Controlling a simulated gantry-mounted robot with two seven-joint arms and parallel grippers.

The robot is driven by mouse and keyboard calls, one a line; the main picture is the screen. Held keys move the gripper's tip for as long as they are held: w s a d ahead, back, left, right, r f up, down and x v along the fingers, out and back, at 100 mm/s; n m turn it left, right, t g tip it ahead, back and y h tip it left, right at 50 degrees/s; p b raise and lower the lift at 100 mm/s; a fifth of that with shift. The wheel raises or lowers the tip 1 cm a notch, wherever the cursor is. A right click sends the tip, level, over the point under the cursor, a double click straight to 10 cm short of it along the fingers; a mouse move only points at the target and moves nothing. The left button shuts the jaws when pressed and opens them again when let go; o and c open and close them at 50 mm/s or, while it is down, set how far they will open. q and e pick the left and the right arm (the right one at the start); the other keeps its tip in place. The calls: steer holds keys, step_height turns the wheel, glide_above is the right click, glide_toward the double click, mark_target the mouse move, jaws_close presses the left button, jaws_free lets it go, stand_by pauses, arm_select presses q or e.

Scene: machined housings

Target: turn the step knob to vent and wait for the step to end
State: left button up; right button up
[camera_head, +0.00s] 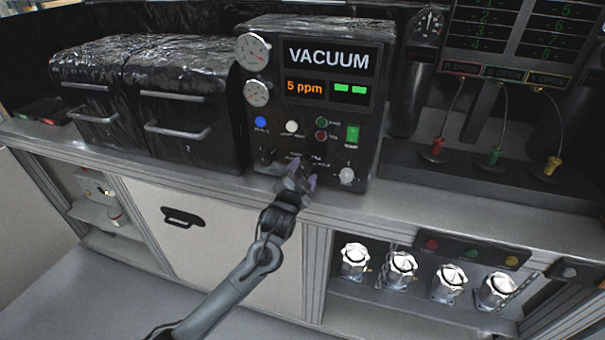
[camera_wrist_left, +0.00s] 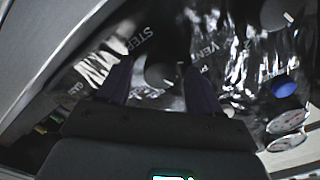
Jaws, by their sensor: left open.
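The dark control panel (camera_head: 300,110) has a screen (camera_head: 327,76) reading VACUUM, with "5 ppm" in orange and two green bars beside it. My left gripper (camera_head: 297,180) is at the lower front of this panel and covers the step knob in the head view. In the left wrist view the dark round step knob (camera_wrist_left: 161,72) lies between the two open purple fingers of the left gripper (camera_wrist_left: 160,88). STEP and VENT lettering shows around it. I cannot tell whether the fingers touch it or where it points. My right gripper is not in view.
Another dark knob (camera_wrist_left: 280,14) is near the step knob. Two dark chambers with handles (camera_head: 178,132) stand left; cabled plugs (camera_head: 495,156) stand right.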

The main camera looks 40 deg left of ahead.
arm_select(q)
steer(key=shift+c, duration=0.3)
steer(key=c, duration=1)
steer(key=n+p, duration=0.3)
steer(key=shift+r+n, duration=0.1)
steer(key=shift+n, duration=0.3)
steer(key=n+p, duration=0.2)
steer(key=n, duration=0.1)
steer(key=shift+d+n+p, duration=0.1)
steer(key=shift+n+p, duration=0.45)
steer(key=shift+n, duration=0.55)
